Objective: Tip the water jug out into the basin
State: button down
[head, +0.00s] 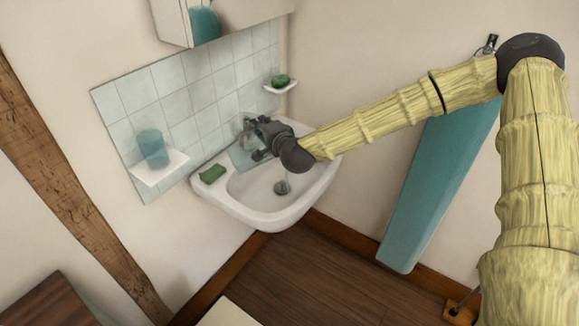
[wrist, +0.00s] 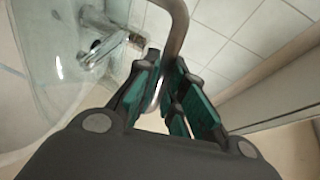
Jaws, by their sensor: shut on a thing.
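The water jug (wrist: 45,75) is clear and fills the left of the wrist view. Its curved handle (wrist: 178,30) runs between my gripper's teal-padded fingers. My gripper (wrist: 165,95) is shut on the handle. In the head view my gripper (head: 262,140) is over the back of the white basin (head: 318,190), close to the tap. There the jug (head: 248,143) is mostly hidden behind the gripper, and I cannot tell its tilt. The basin's drain (head: 283,188) shows below; I cannot make out clearly whether water is falling.
A metal tap (head: 246,124) stands at the basin's back edge. A green bar (head: 212,174) lies on the left rim. A shelf (head: 165,168) with a teal tumbler (head: 153,148) is left; a soap dish with green soap (head: 281,80) is right. A teal board (head: 430,180) leans on the wall.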

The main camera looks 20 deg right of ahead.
jog(key=shift+w+d, duration=0.1)
jog(key=shift+d, duration=0.15)
dwell(0.3)
